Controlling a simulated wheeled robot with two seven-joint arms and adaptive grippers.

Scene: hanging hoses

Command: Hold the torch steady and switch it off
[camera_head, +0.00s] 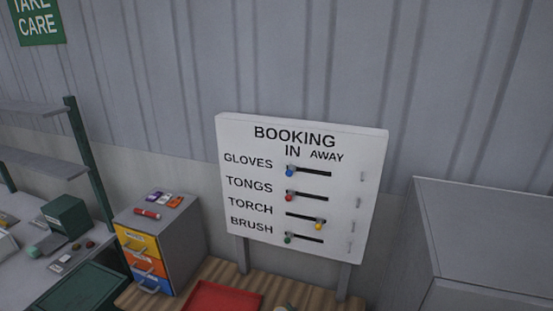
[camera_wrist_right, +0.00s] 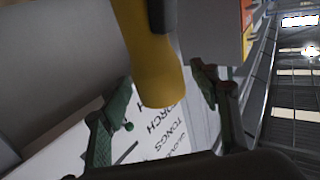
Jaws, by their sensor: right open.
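A thick yellow rounded body with a dark part at its upper right (camera_wrist_right: 152,60) fills the middle of the right wrist view. It may be the torch, but its far end is cut off and no lamp or switch shows. My right gripper (camera_wrist_right: 163,97) has its green fingers apart, one on each side of the yellow body's lower end in the picture. Gaps show on both sides, and I cannot tell the depth between them. Neither gripper shows clearly in the head view. My left gripper is out of view.
A white booking board (camera_head: 375,150) stands ahead; its torch slider's yellow knob (camera_head: 319,226) is at the right, the others at the left. A red tray (camera_head: 225,297) lies on the wooden bench. A drawer cabinet (camera_head: 185,222) carries a small red cylinder (camera_head: 147,213). A grey box (camera_head: 490,235) is right.

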